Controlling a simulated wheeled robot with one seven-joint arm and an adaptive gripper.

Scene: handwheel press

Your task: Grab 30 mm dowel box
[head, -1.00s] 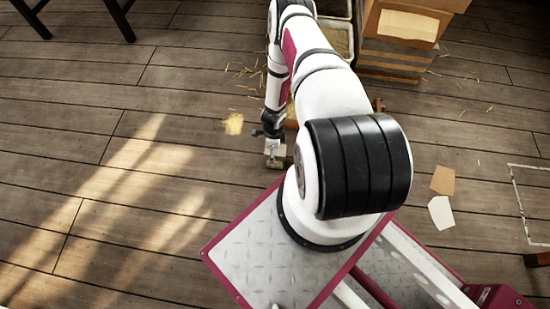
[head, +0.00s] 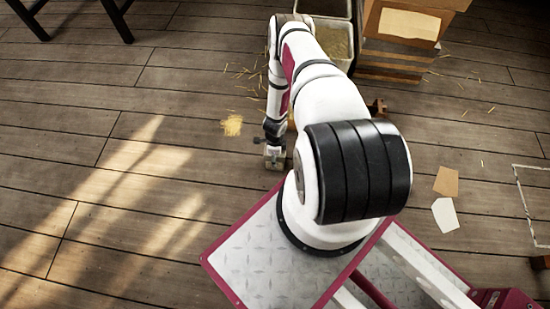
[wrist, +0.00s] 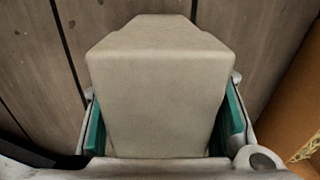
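A plain beige box-like block (wrist: 158,95) fills the middle of the wrist view, with sloped upper corners. No label shows on it, so I cannot read whether it is the 30 mm dowel box. The teal finger pads of my gripper (wrist: 165,125) lie against its left and right sides, with no clear gap. My gripper looks shut on it. In the head view my gripper (head: 275,157) is low near the floor, left of my base and partly hidden by my arm, so the block is hard to make out there.
An orange-brown box wall with straw (wrist: 297,125) stands close on the right in the wrist view.

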